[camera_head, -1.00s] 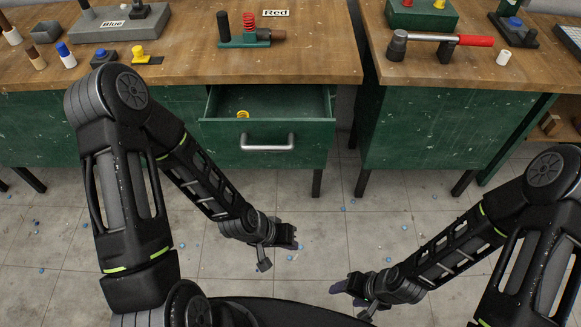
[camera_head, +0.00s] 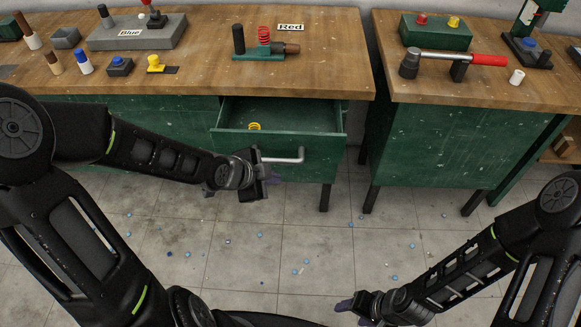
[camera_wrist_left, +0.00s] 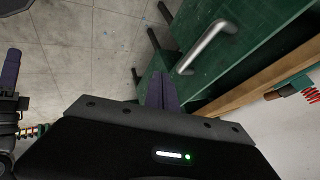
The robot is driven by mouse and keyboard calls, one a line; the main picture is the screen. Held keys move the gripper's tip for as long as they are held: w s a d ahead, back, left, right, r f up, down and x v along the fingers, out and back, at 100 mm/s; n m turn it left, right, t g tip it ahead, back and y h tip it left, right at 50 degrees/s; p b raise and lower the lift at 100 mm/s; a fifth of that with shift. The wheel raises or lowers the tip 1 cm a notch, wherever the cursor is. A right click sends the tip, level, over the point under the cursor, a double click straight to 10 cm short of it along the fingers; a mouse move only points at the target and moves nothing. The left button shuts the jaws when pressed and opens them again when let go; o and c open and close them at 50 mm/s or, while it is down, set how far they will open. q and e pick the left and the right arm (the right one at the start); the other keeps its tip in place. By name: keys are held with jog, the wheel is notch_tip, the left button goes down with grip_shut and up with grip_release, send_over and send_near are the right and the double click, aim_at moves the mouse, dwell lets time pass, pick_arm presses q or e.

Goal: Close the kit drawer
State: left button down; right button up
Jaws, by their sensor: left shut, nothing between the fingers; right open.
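The green kit drawer (camera_head: 330,142) stands pulled out under the bench top in the head view. A small yellow coil-like piece (camera_head: 255,126) lies inside it. Its silver bar handle (camera_head: 290,157) also shows in the left wrist view (camera_wrist_left: 205,45). My left gripper (camera_head: 274,179) is in front of the drawer face, at the left end of the handle, and hides part of it. In the left wrist view its dark purple fingers (camera_wrist_left: 161,92) are shut and empty, pointing at the drawer front. I cannot tell whether they touch it. My right gripper (camera_head: 346,304) is open, low and away from the benches.
The wooden bench top (camera_head: 210,65) carries a green stand with a red spring (camera_head: 264,45), a grey block and several small parts. A second bench (camera_head: 430,140) stands to the right across a narrow gap. Small blue bits dot the open floor.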

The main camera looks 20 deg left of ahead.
pick_arm(q)
jog(key=w+d+f+b, duration=0.1)
jog(key=w+f+b, duration=0.6)
jog(key=w, duration=0.2)
jog(key=shift+w+d, duration=0.3)
jog(key=shift+w, duration=0.05)
dwell(0.3)
jog(key=shift+w, duration=0.1)
